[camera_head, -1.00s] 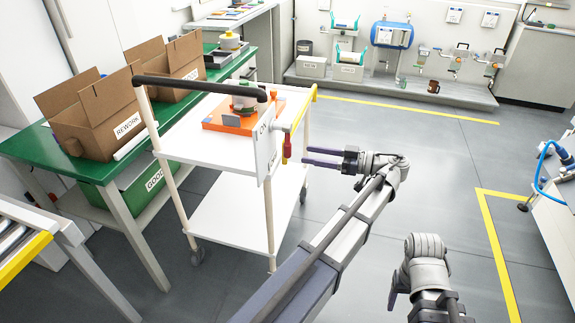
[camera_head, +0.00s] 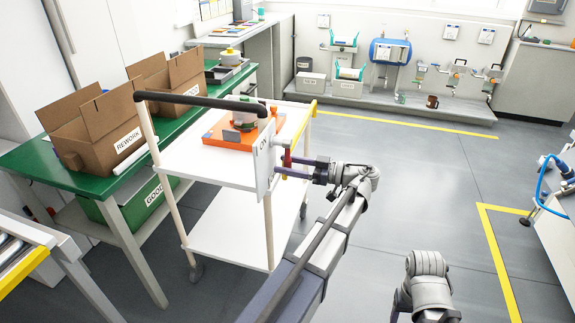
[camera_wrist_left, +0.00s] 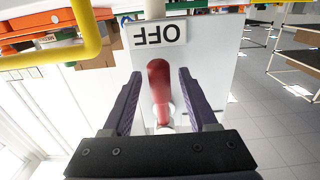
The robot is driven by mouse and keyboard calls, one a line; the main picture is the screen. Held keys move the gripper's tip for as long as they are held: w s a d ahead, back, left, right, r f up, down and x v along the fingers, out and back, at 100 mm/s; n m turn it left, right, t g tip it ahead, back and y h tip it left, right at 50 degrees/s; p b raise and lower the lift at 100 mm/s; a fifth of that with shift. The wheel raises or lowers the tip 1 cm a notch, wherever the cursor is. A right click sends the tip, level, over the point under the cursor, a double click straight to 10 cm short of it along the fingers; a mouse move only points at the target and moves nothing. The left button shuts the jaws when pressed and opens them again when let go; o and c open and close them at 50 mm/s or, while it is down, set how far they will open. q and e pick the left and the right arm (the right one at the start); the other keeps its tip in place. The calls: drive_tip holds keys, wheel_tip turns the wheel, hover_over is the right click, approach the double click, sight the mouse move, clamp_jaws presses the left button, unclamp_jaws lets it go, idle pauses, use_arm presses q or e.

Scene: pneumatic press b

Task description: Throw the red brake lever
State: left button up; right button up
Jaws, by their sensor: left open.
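The red brake lever (camera_wrist_left: 158,85) shows in the left wrist view, on a white plate (camera_wrist_left: 205,70) below a label reading OFF, which appears upside down. My left gripper (camera_wrist_left: 158,76) is open, with one purple finger on each side of the lever and visible gaps to both. In the head view the lever (camera_head: 287,158) is a small red piece beside the cart's sign plate (camera_head: 264,158), partly hidden by the left gripper (camera_head: 284,166). My right arm is at the bottom right of the head view; its gripper is too cut off to read.
The lever is on a white cart (camera_head: 225,228) with a black handle (camera_head: 195,99). An orange fixture (camera_head: 225,140) sits on its top. A yellow tube (camera_wrist_left: 88,35) crosses the upper left of the wrist view. A green bench (camera_head: 60,183) with cardboard boxes stands left. Floor to the right is clear.

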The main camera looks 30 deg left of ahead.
use_arm(q)
drive_tip(key=shift+c, duration=0.3)
clamp_jaws()
idle(1.1)
